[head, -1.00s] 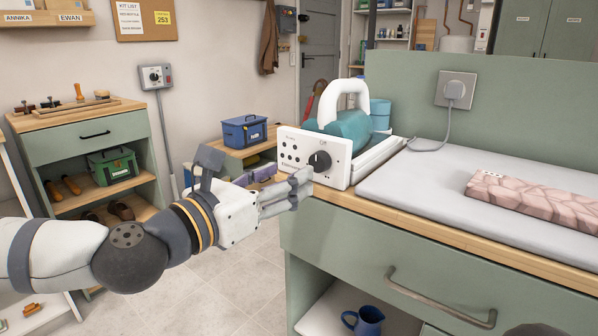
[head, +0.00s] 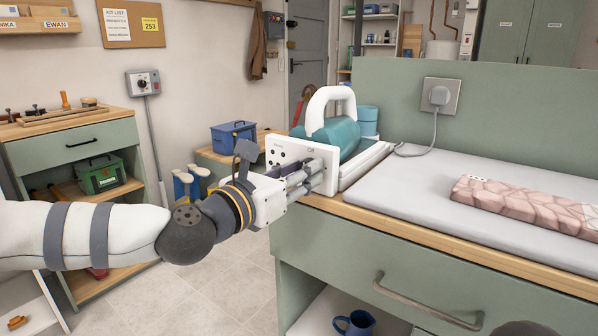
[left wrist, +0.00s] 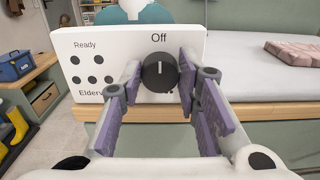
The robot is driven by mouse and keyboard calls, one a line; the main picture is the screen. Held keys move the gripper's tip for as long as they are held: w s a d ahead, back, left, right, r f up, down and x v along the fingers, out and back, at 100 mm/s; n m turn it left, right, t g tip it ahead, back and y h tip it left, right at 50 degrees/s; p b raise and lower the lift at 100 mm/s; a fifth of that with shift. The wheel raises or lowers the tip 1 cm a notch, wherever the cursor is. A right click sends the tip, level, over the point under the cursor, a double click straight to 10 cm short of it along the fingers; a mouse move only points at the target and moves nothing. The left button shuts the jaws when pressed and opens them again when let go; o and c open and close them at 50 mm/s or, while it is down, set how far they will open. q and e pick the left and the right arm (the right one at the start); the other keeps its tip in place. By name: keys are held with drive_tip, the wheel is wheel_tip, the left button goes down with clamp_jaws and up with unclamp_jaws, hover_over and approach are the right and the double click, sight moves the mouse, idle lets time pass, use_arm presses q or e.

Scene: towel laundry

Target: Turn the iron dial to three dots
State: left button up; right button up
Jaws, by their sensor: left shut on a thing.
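The iron (head: 342,134), teal with a white handle, rests on its white base on the counter. The base's white front panel (head: 283,150) carries black dots and lettering. The black round dial (left wrist: 159,74) is on that panel, with its white mark pointing straight up at "Off". My left gripper (head: 320,172) is at the panel, its fingers on both sides of the dial, shut on it. The fingers (left wrist: 160,88) hide parts of the panel near the dial, including marks at the lower right. In the head view the fingers hide the dial. My right gripper is not in view.
A grey ironing pad (head: 420,195) covers the counter, with a folded pink patterned towel (head: 525,205) on it. A plugged-in cord (head: 425,140) runs behind the iron. The counter's wooden front edge (head: 430,238) lies below the panel. A blue box (head: 233,135) stands at the left.

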use_arm(q)
drive_tip(key=shift+m, duration=0.3)
drive_tip(key=shift+a+f+n+p, duration=0.1)
drive_tip(key=shift+n+p, duration=2.2)
drive_tip(key=shift+n, duration=3.9)
drive_tip(key=shift+f+n+p, duration=0.1)
drive_tip(key=shift+n+p, duration=2.2)
drive_tip(key=shift+n, duration=3.9)
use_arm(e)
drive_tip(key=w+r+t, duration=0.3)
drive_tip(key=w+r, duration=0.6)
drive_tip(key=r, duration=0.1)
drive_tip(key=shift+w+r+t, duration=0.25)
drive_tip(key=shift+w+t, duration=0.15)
use_arm(q)
drive_tip(key=shift+w, duration=0.1)
